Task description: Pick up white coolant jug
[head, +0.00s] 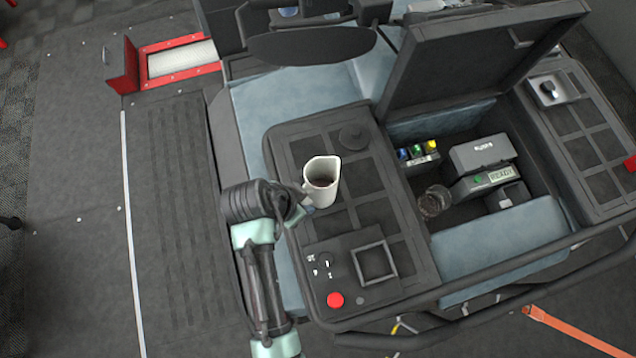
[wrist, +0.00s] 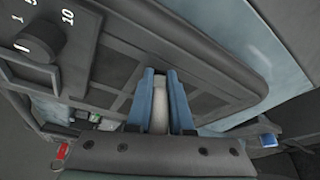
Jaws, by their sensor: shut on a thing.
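The white coolant jug (head: 326,188) is upright over the grid panel, open at the top with dark liquid inside. My gripper (head: 306,206) comes in from the left and is shut on the jug's near left side, where its handle seems to be. In the wrist view, a pale strip of the jug (wrist: 160,117) shows between the blue fingers of my gripper (wrist: 160,85). The rest of the jug is not clear in that view. I cannot tell whether the jug's base touches the panel.
The dark panel (head: 307,231) carries a round cap (head: 352,138), a square frame (head: 374,262) and a red button (head: 335,300). To the right, an open compartment holds a grey box (head: 484,155), a clear glass (head: 434,201) and coloured caps (head: 417,151) under a raised lid (head: 470,60).

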